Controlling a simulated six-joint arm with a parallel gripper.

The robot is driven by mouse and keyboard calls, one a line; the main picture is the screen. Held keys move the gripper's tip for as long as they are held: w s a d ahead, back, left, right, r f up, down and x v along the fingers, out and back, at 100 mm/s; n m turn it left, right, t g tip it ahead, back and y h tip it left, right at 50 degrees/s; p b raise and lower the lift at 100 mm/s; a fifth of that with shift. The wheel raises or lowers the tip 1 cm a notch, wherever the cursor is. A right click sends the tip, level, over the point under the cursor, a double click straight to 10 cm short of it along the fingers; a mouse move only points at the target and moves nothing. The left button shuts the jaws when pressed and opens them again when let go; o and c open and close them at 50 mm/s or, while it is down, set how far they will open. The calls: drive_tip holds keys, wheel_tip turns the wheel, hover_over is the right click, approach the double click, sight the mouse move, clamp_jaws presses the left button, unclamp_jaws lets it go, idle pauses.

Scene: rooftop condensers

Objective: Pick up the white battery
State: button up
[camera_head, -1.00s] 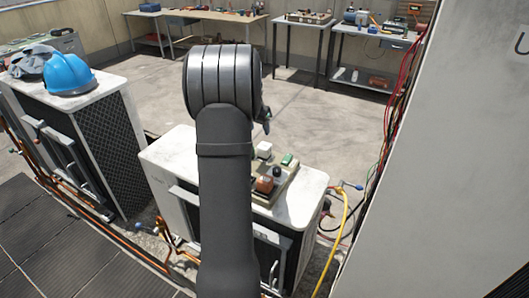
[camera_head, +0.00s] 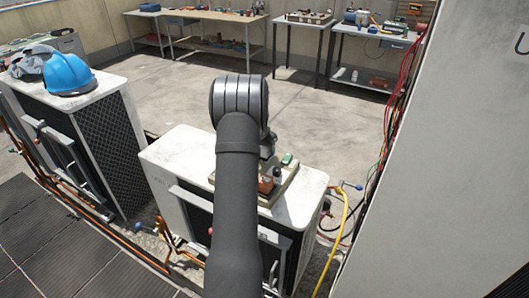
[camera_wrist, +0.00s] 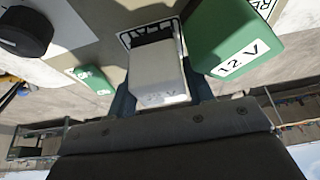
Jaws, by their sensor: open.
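The white battery (camera_wrist: 157,78) is in the middle of the wrist view, a pale block with faint lettering on its near face. My gripper (camera_wrist: 161,98) is open, with one blue-grey finger on either side of the battery; I cannot tell whether they touch it. In the head view my gripper (camera_head: 268,146) is low over the tray (camera_head: 288,186) on the middle condenser, mostly behind my arm. The battery is hidden there.
A green battery marked 12 V (camera_wrist: 238,38) stands close right of the white one. A smaller green block (camera_wrist: 92,79) and a black round object (camera_wrist: 24,28) are to the left. An orange-red block (camera_head: 265,185) sits on the tray. The condenser top (camera_head: 185,152) is clear on the left.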

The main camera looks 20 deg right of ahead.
drive_tip(key=shift+w+f, duration=0.1)
drive_tip(key=shift+f, duration=0.15)
drive_tip(key=c, duration=0.8)
drive_tip(key=shift+o, duration=0.2)
drive_tip(key=shift+r, duration=0.15)
